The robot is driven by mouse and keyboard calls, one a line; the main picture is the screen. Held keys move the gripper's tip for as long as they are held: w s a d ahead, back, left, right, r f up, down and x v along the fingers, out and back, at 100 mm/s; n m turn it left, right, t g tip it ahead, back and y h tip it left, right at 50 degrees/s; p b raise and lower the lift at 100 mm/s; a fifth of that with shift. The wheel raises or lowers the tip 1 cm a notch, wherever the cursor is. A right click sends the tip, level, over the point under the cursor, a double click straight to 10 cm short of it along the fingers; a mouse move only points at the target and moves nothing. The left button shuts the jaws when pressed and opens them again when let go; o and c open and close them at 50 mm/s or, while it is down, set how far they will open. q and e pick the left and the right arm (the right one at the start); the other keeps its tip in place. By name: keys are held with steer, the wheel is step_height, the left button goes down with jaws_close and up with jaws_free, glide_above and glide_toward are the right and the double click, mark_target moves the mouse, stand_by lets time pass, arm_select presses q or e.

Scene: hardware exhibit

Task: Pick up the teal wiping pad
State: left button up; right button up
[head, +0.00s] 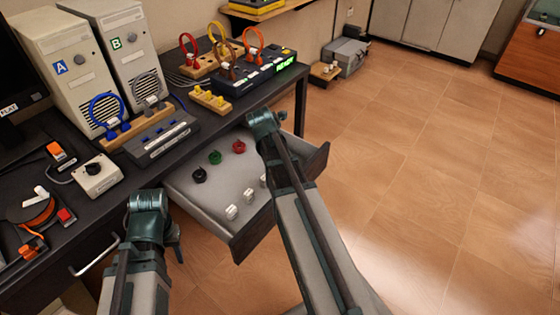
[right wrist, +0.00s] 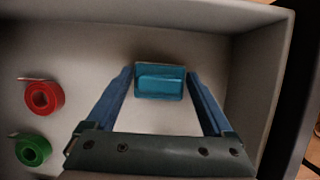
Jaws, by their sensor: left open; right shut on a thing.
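The teal wiping pad (right wrist: 160,82) shows in the right wrist view as a small teal block with a raised top. It is between the fingertips of my right gripper (right wrist: 160,92), which is shut on it, over the floor of the open drawer (head: 180,191). I cannot tell whether the pad still touches the drawer floor. In the head view my right arm hides the pad and the right gripper. My left gripper (head: 174,240) is open, partly hidden by its own wrist, in front of the desk and left of the drawer.
In the drawer are red (head: 239,147), green (head: 214,157) and black (head: 199,175) tape rolls and several small white items (head: 232,212). Drawer walls rise close by. The desk holds two computer towers (head: 65,67), cable stands and a switch box (head: 98,174). The floor at right is clear.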

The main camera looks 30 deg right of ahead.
step_height(320, 180, up, 10)
steer(key=p, duration=1)
steer(key=o, duration=0.7)
steer(key=c, duration=0.5)
step_height(320, 180, up, 9)
steer(key=p, duration=0.9)
steer(key=shift+r, duration=0.1)
steer(key=shift+c, duration=0.2)
